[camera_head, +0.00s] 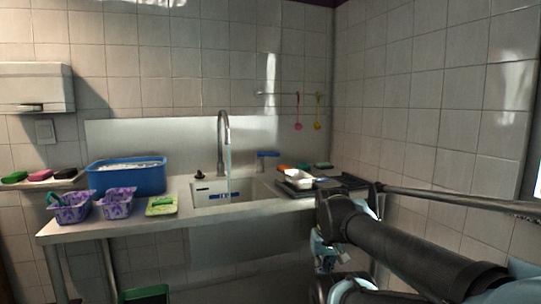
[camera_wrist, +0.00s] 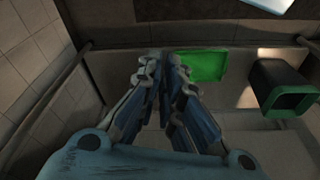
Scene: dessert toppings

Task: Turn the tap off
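The tap (camera_head: 223,128) is a tall curved metal spout behind the sink (camera_head: 218,198), and a stream of water (camera_head: 229,158) falls from it. A small dark lever (camera_head: 199,175) stands on the counter just left of the spout; it may be the tap's handle. My gripper (camera_wrist: 166,58) points downward in the wrist view with its fingertips together and nothing visible between them. In the head view my gripper (camera_head: 325,258) is low in front of the counter's right end, apart from the tap. The tap does not show in the wrist view.
A blue basin (camera_head: 126,180), purple baskets (camera_head: 72,214) and a green sponge pack (camera_head: 161,206) stand left of the sink. A white dish (camera_head: 298,178) and a dark tray stand right. A green object (camera_wrist: 207,66) and bin (camera_wrist: 284,88) lie below.

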